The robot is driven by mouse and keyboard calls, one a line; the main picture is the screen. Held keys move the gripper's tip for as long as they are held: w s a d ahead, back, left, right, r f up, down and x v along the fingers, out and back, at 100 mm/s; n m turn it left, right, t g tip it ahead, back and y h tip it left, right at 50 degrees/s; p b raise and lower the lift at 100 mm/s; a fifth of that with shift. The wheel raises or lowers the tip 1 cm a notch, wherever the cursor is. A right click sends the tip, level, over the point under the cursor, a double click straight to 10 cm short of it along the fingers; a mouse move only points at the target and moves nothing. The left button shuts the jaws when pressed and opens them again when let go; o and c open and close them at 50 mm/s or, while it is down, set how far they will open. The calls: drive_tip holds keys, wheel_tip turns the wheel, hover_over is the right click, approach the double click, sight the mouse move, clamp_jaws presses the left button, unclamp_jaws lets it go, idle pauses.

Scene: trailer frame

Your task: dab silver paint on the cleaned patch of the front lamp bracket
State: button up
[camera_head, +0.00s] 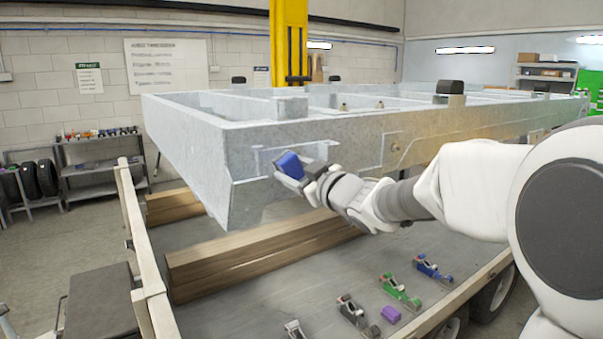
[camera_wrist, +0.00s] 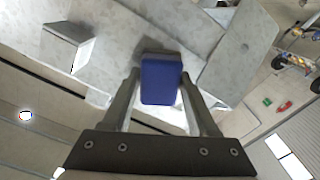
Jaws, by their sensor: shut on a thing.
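My gripper (camera_head: 305,174) is shut on a blue block (camera_head: 289,165) with a dark far end. The block also shows between both fingers in the wrist view (camera_wrist: 160,82). It is held at the near corner of the grey galvanised trailer frame (camera_head: 330,140), in front of a raised bracket plate (camera_head: 265,160) on its side. I cannot tell whether the block touches the plate. The block and fingers hide part of the bracket, and no cleaned patch can be made out there. Another bracket (camera_head: 394,147) sits further right along the same beam, with a brownish tint around it.
Timber beams (camera_head: 250,250) lie under the frame on the grey bed (camera_head: 240,300). Several small tools, including a blue one (camera_head: 430,267) and a green one (camera_head: 400,289), lie on the bed near a purple block (camera_head: 391,314). A yellow column (camera_head: 289,40) stands behind the frame.

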sight(285, 173)
drive_tip(key=shift+s+a+b, duration=0.2)
drive_tip(key=shift+s+a, duration=0.1)
drive_tip(key=shift+a, duration=0.2)
drive_tip(key=shift+s+a+b, duration=0.2)
drive_tip(key=shift+s+a, duration=0.1)
drive_tip(key=shift+a, duration=0.2)
drive_tip(key=shift+s+f, duration=0.1)
drive_tip(key=shift+p+v, duration=0.4)
drive_tip(key=shift+v, duration=2.6)
drive_tip(key=shift+d, duration=0.1)
drive_tip(key=v, duration=0.2)
drive_tip(key=shift+s+d+p, duration=0.3)
drive_tip(key=shift+b+x, duration=0.65)
drive_tip(key=shift+x, duration=2.8)
